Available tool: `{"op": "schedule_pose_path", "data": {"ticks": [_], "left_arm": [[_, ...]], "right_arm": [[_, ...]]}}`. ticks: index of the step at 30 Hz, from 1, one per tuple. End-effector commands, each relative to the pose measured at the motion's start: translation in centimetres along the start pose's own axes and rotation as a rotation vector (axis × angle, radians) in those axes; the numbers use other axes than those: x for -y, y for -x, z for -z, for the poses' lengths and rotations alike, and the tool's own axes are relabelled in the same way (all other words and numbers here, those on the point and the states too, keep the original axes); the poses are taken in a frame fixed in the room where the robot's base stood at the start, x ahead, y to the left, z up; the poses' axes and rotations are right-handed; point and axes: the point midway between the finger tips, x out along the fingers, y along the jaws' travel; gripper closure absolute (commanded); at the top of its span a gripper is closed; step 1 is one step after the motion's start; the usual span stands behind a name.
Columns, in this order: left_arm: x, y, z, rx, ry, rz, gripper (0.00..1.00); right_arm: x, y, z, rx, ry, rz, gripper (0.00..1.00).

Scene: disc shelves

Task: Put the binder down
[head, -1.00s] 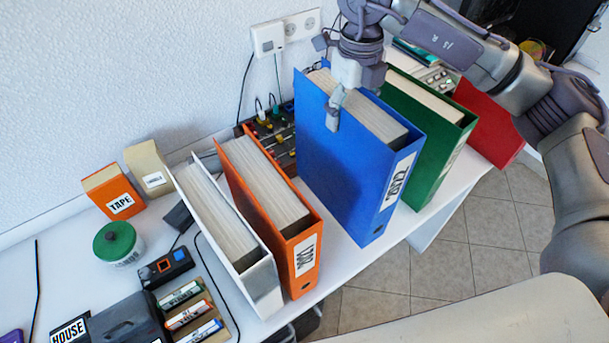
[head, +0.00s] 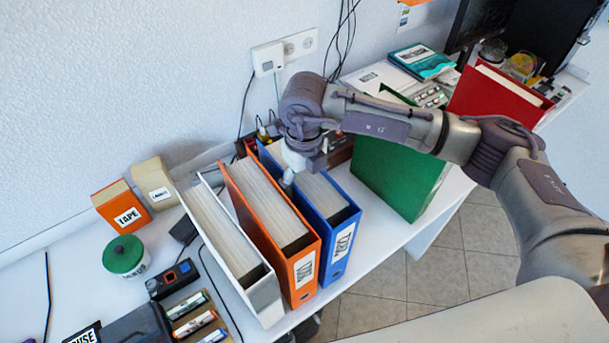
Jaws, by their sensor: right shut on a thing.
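The blue binder (head: 333,243) stands upright on the white desk, close beside the orange binder (head: 266,208), with its labelled spine facing the front edge. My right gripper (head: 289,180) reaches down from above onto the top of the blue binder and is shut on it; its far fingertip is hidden. Left of the orange binder stands a white binder (head: 262,293). A green binder (head: 400,180) stands to the right, tilted, partly hidden by my right arm. My left gripper does not show.
A red binder (head: 478,98) stands farther right. Bare desk (head: 379,222) lies between the blue and green binders. A tape box (head: 121,210), a green-lidded jar (head: 125,256) and markers (head: 195,324) sit at left. Wall sockets (head: 300,44) are behind.

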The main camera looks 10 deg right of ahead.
Motion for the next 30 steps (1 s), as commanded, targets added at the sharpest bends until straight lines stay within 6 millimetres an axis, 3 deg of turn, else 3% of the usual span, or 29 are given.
{"op": "schedule_pose_path", "data": {"ticks": [10,11,12,25,30], "left_arm": [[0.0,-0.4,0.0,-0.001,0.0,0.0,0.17],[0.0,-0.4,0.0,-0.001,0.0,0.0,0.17],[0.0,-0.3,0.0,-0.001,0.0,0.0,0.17],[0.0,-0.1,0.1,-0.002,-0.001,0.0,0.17],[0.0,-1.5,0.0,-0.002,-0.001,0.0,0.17]], "right_arm": [[0.0,-0.2,-0.1,0.005,0.001,-0.001,0.97],[0.0,-0.4,0.0,0.001,0.001,0.0,0.26],[0.0,-0.3,0.0,0.001,0.001,0.0,0.19],[0.0,0.2,-0.1,0.002,0.001,0.0,0.17],[0.0,2.7,-0.1,0.007,0.002,0.001,0.17]]}}
